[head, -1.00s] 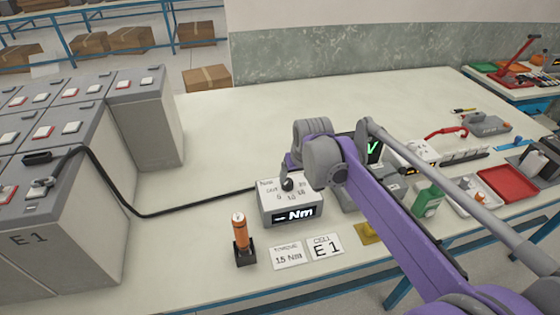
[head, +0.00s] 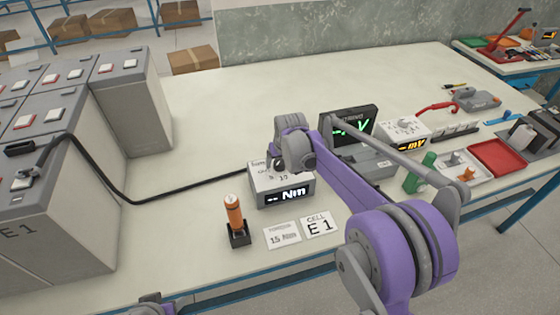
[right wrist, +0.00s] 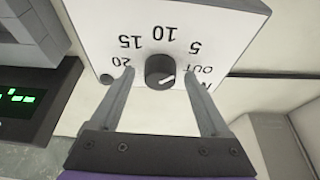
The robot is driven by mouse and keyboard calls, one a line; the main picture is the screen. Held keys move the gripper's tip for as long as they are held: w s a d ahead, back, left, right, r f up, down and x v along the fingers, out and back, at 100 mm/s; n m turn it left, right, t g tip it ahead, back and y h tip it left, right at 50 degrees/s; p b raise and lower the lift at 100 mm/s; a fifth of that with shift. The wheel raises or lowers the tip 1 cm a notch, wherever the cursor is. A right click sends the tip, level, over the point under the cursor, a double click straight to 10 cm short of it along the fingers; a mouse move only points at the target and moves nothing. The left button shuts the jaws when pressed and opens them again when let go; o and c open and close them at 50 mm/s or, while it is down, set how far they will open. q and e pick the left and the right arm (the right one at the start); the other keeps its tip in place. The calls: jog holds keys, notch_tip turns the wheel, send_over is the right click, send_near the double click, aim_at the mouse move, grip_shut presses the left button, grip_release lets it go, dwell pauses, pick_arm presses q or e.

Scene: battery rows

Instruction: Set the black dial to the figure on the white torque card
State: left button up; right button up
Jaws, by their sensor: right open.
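The black dial (right wrist: 160,70) sits on the white top of a grey box (head: 284,197), whose front display reads "-- Nm". In the right wrist view the figures 5, 10, 15 and 20 and "OUT" appear upside down around it. Its white mark lies at the lower right, near the "OUT" side; the exact setting is unclear. My right gripper (right wrist: 159,72) is open, with a finger on each side of the dial and gaps between. In the head view its wrist partly hides the dial. The white torque card (head: 282,236) reads 15 Nm and lies flat before the box.
A cell card (head: 320,224) reads E1. An orange-handled tool (head: 234,213) stands upright in a black holder left of the cards. A black cable (head: 130,200) runs from the battery cabinets to the box. A dark display unit (head: 349,124) stands behind right.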

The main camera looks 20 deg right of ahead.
jog(key=shift+f, duration=0.1)
jog(key=shift+c, duration=0.2)
grip_shut()
jog(key=shift+n, duration=0.3)
jog(key=n+y, duration=0.1)
jog(key=n, duration=0.2)
jog(key=shift+w+d+n+y, duration=0.1)
jog(key=shift+d+n+y, duration=0.1)
jog(key=shift+n+y, duration=0.2)
jog(key=n+g+y, duration=0.1)
jog(key=n, duration=0.3)
jog(key=shift+n, duration=0.3)
jog(key=n+g, duration=0.1)
jog(key=n, duration=0.1)
jog(key=n+g+y+p, duration=0.1)
jog(key=n, duration=0.1)
jog(key=shift+w+d, duration=0.15)
jog(key=shift+w, duration=0.05)
pick_arm(q)
jog(key=r, duration=0.1)
jog(key=w+r+p, duration=0.1)
jog(key=r, duration=0.1)
pick_arm(e)
jog(key=n, duration=0.2)
jog(key=n+g, duration=0.1)
jog(key=n, duration=0.1)
jog(key=shift+n+g, duration=0.3)
